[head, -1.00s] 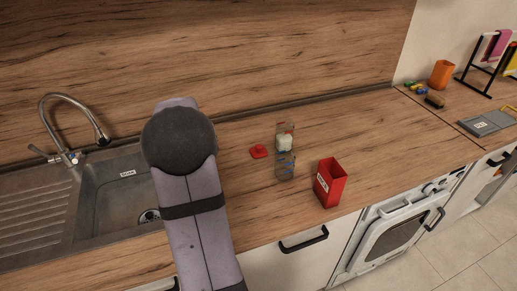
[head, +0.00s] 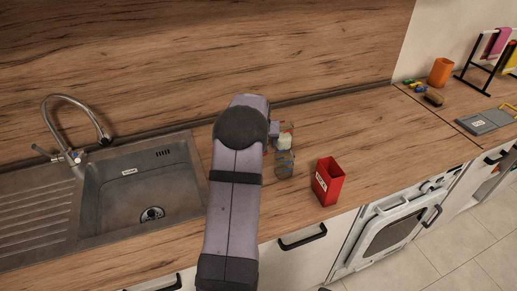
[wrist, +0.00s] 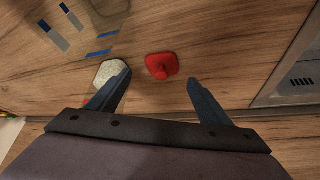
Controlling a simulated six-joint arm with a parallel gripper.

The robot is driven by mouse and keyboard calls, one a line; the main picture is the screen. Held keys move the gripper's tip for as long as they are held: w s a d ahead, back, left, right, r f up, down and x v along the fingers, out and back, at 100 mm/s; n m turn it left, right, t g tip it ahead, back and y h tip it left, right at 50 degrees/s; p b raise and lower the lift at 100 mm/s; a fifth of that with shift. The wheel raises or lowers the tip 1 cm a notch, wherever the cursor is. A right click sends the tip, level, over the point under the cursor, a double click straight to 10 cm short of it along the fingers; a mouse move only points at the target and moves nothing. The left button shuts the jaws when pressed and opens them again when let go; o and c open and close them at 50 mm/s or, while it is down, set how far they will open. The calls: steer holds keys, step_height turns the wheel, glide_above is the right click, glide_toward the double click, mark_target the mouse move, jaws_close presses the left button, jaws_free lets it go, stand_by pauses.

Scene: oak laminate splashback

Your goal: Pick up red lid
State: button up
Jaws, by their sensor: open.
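The red lid (wrist: 162,66) lies on the wooden worktop in the wrist view, with a small knob on top. My gripper (wrist: 160,78) is open and empty. Its two dark fingers point towards the lid, one to each side, with the lid just beyond the tips, nearer the middle. I cannot tell the height of the fingers above the worktop. In the head view my arm hides the lid and the fingers.
A clear container (head: 284,165) with blue marks and a pale lump stands right beside my arm; the pale lump (wrist: 108,72) shows close to the left finger. A red box (head: 327,182) stands further right. The sink (head: 125,172) lies left.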

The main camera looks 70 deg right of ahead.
steer(key=shift+p+x, duration=0.8)
steer(key=shift+x, duration=0.05)
steer(key=shift+p+x, duration=0.7)
steer(key=shift+x, duration=1.1)
steer(key=shift+w+a, duration=0.1)
steer(key=shift+a, duration=0.05)
steer(key=c, duration=1.1)
